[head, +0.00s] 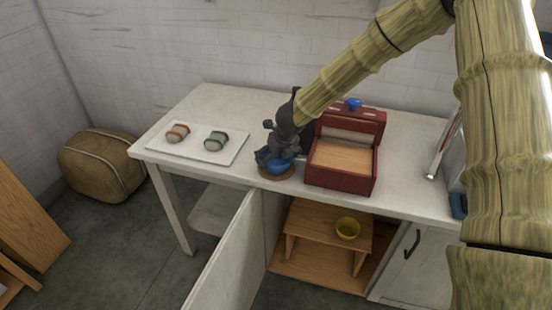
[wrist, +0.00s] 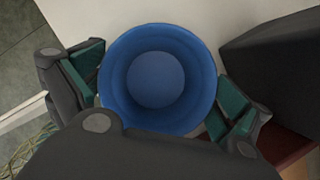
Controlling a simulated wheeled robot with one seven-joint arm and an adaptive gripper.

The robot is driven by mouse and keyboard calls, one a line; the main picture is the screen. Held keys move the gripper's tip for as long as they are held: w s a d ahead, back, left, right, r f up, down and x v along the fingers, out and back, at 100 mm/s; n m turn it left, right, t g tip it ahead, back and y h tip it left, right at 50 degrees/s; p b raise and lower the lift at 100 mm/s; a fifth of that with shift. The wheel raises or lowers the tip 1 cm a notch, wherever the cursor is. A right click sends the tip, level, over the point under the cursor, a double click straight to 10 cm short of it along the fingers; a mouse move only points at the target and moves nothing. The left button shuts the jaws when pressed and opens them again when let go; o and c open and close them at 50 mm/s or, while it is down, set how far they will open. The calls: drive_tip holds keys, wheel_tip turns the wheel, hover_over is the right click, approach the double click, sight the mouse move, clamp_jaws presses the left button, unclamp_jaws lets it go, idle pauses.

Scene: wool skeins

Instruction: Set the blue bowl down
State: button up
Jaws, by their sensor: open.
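The blue bowl (head: 279,166) stands upright on a round brown mat (head: 277,176) near the front edge of the white table. My gripper (head: 275,154) is low at the bowl and partly hides it. In the wrist view the bowl (wrist: 157,78) looks empty. The green-padded fingers of my gripper (wrist: 160,92) are open on either side of it. The left finger looks very close to the rim; I cannot tell whether it touches.
A red box (head: 340,180) stands just right of the bowl. A white tray (head: 195,153) with two banded skeins lies to the left. The table behind the tray is clear.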

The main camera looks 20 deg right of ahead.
drive_tip(key=v, duration=1.2)
